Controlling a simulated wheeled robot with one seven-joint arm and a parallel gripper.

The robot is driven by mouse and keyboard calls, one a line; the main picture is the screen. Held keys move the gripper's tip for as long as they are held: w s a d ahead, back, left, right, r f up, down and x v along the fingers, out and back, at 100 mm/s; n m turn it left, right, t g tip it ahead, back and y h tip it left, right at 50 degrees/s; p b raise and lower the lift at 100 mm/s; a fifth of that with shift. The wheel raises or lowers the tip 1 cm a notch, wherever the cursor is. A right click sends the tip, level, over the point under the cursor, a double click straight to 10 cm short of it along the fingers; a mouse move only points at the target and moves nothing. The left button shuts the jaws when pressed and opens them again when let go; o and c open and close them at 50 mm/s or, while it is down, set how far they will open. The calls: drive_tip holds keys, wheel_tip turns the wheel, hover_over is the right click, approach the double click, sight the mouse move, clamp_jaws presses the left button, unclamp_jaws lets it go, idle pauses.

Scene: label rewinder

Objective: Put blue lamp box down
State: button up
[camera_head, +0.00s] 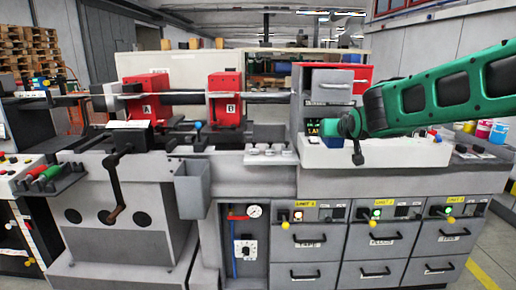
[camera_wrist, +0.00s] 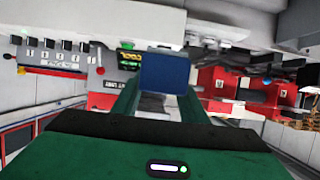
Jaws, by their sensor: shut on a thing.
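The blue lamp box (camera_wrist: 165,73) is a dark blue block between the two green fingers of my gripper (camera_wrist: 162,95) in the wrist view. My gripper is shut on it. In the head view my green arm reaches in from the right, and my gripper (camera_head: 349,126) is in front of the machine's upright cabinet, above the counter. A small bluish patch shows just below left of it there; I cannot tell surely whether it is the box. The box appears held in the air, but its clearance from the counter cannot be judged.
The grey counter (camera_head: 337,183) runs along the machine, with a button panel (camera_head: 408,150) behind it. Red units A (camera_head: 146,98) and B (camera_head: 227,98) stand left. A row of white switches (camera_head: 268,149), a grey open bin (camera_head: 192,188) and drawers (camera_head: 374,245) are nearby.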

drive_tip(key=w+d+f, duration=0.1)
drive_tip(key=d+f, duration=0.2)
drive_tip(key=f, duration=0.8)
drive_tip(key=w+d+f, duration=0.2)
drive_tip(key=d+f, duration=0.1)
drive_tip(key=f, duration=0.8)
drive_tip(key=shift+d, duration=0.15)
